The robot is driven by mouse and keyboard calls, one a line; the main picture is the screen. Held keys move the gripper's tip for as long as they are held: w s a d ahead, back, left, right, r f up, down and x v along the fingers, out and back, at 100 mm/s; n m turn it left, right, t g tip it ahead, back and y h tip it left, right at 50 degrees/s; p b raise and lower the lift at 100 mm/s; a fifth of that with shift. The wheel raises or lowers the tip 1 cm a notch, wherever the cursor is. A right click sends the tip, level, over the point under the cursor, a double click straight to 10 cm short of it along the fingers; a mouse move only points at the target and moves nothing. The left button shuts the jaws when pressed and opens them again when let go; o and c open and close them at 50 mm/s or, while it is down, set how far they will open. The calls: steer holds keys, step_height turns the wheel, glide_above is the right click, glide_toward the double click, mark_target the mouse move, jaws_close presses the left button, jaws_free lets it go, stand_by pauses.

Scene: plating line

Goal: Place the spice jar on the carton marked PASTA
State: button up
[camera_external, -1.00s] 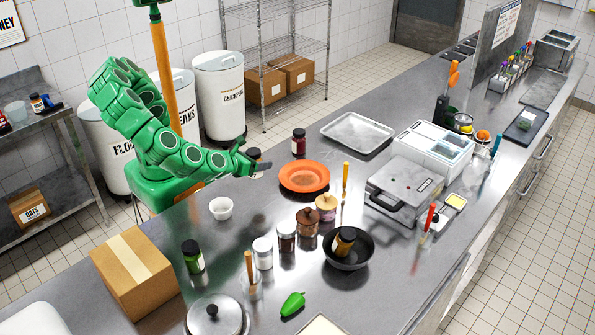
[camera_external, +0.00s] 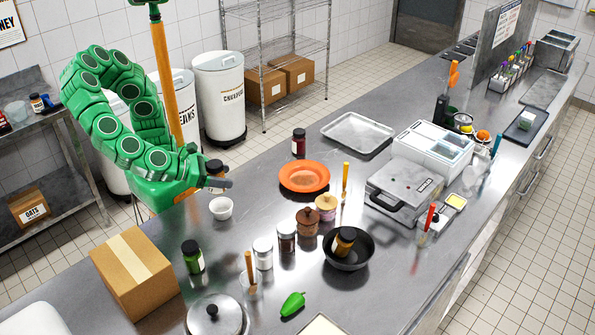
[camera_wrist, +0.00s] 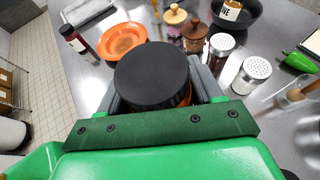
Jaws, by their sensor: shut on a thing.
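My gripper (camera_external: 222,183) is shut on a dark-lidded spice jar (camera_external: 214,167). It holds the jar above the left edge of the counter, just above and left of a white bowl. In the wrist view the jar's round black lid (camera_wrist: 152,74) sits between the fingers, with a sliver of orange-brown below; its label is hidden. A brown, taped carton (camera_external: 133,272) stands on the counter at front left. No mark shows on its visible faces, and I cannot read PASTA on any carton.
The white bowl (camera_external: 221,208) and a green-labelled jar (camera_external: 193,257) stand between gripper and carton. Shakers, an orange plate (camera_external: 304,177) and a pan (camera_external: 348,250) lie to the right. A carton marked OATS (camera_external: 30,207) is on the side table's low shelf; two more (camera_external: 265,87) stand on the rack.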

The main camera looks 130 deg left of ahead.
steer(key=s+d+r+m+t+h, duration=0.2)
steer(key=s+d+r+m+h, duration=0.1)
steer(key=d, duration=0.6)
steer(key=s+d+r+m+t+h, duration=0.2)
steer(key=s+d+r+m, duration=0.15)
steer(key=d, duration=0.45)
steer(key=s+d+r+m+t+h, duration=0.2)
steer(key=s+d+r+m+h, duration=0.15)
steer(key=d, duration=0.55)
glide_above(131, 260)
steer(key=shift+n, duration=0.3)
steer(key=shift+a+f, duration=0.15)
steer(key=shift+f, duration=6.1)
steer(key=shift+f, duration=0.15)
steer(key=o, duration=1.2)
